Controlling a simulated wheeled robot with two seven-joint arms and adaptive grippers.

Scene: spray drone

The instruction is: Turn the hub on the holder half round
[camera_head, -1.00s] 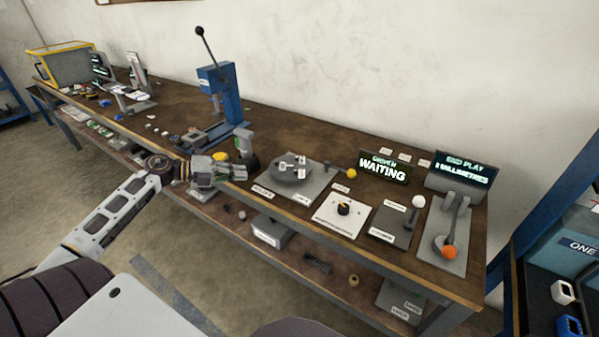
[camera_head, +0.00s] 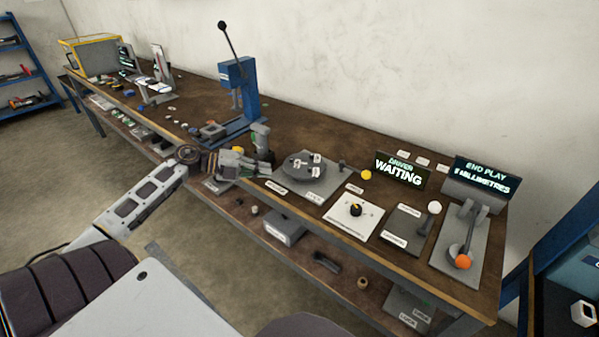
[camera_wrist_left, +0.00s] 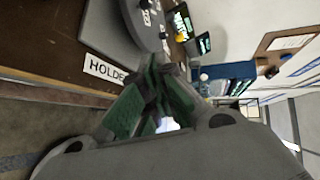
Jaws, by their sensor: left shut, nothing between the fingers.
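The hub on the holder (camera_head: 304,166) is a dark grey disc with small white tags on top, on a grey plate (camera_head: 322,190) on the bench. In the left wrist view part of the round grey hub (camera_wrist_left: 130,20) shows at the top, near a "HOLDER" label (camera_wrist_left: 105,70). My left gripper (camera_head: 266,166) is at the bench's front edge, just left of the hub and apart from it. Its green-padded fingers (camera_wrist_left: 160,92) are closed together with nothing between them. My right gripper is in no view.
A blue press (camera_head: 238,90) with a long lever stands behind left. Right of the hub are a yellow-ended lever (camera_head: 365,174), a dial plate (camera_head: 356,211), a white-knobbed lever (camera_head: 434,207), an orange-knobbed lever (camera_head: 463,261) and a screen reading "WAITING" (camera_head: 398,172).

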